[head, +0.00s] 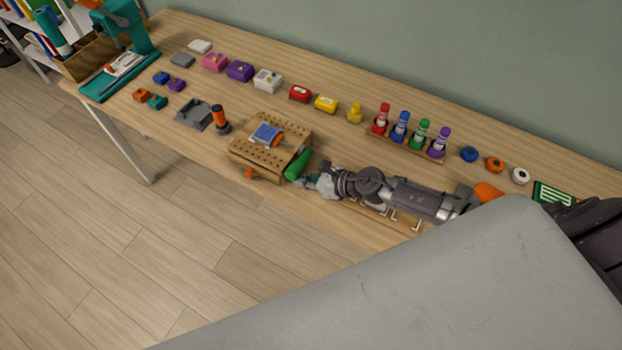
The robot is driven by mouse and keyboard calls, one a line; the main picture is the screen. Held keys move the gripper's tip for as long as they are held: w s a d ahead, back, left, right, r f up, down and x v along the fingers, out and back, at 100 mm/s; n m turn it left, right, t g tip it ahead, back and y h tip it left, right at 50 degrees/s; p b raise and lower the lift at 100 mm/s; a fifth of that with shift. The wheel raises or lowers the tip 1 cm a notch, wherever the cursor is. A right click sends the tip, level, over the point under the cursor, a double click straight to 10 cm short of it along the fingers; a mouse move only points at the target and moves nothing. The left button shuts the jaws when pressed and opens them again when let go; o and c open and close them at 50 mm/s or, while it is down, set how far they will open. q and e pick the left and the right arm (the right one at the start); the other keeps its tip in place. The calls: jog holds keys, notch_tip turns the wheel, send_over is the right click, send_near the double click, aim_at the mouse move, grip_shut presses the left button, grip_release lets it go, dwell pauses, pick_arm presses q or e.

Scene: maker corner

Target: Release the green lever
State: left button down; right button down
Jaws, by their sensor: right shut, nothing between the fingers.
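The green lever (299,163) is at the right side of a wooden block with rows of holes (244,150). It slants, with its upper end toward the back of the table. A blue piece (265,134) with some orange by it lies on top of the block. My right gripper (312,182) comes in from the right, low over the table, with its fingertips close to the lever's lower end. It is shut with nothing held. I cannot tell whether it touches the lever. My left gripper is not in view.
An orange knob (250,174) is at the block's front. A black and orange cylinder (220,120) and a grey tray (194,115) stand to its left. Behind are a yellow duck (354,114) and a rack of coloured bottles (408,144). Metal hooks (393,222) lie under my right arm.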

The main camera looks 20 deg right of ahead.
aim_at(308, 154)
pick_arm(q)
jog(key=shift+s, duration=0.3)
